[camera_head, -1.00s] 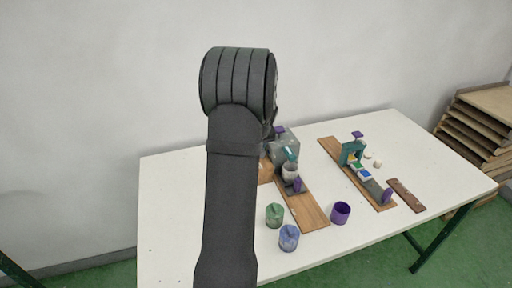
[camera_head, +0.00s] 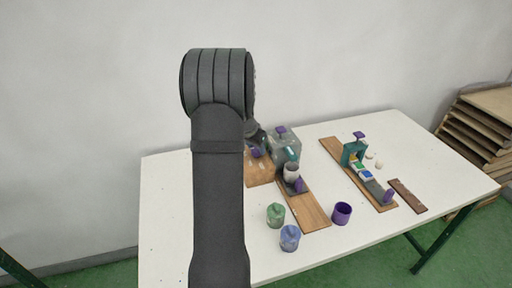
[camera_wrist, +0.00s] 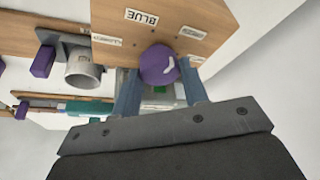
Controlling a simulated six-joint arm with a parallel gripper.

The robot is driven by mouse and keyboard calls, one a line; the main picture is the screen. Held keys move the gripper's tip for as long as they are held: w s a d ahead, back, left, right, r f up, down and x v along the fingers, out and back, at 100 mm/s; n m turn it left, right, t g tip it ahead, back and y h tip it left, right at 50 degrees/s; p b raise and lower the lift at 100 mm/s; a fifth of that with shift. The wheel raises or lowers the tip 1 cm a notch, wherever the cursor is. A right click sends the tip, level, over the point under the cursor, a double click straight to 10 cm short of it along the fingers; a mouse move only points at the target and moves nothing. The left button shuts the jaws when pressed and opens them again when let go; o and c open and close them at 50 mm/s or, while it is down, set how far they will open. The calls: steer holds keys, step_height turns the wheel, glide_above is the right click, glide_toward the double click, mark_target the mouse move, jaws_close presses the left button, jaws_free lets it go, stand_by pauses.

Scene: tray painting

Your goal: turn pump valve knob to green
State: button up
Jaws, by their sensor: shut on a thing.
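The purple valve knob (camera_wrist: 158,65) sits on a wooden panel (camera_wrist: 165,30) with white labels, one reading BLUE; the other labels are too small or angled to read. A white mark shows on the knob's right side. My gripper (camera_wrist: 160,80) has one finger on each side of the knob and is shut on it. In the head view the knob (camera_head: 256,152) shows at the top of the wooden panel (camera_head: 260,175), beside my gripper (camera_head: 256,135), which is partly hidden by my arm. I cannot tell which label the mark points to.
A grey pump body (camera_head: 284,146) and a white cup (camera_head: 291,171) stand just right of the panel. Green (camera_head: 275,214), blue (camera_head: 289,237) and purple (camera_head: 342,213) pots stand in front. A teal stamping frame (camera_head: 352,153) is farther right.

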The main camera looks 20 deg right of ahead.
steer(key=shift+w+m+g+h, duration=0.1)
steer(key=shift+m+g+h, duration=0.4)
steer(key=shift+m, duration=1.4)
steer(key=shift+g+y, duration=0.3)
steer(key=o, duration=1)
steer(key=shift+a, duration=0.1)
steer(key=v, duration=1.7)
steer(key=shift+a+r, duration=0.1)
steer(key=shift+a, duration=0.05)
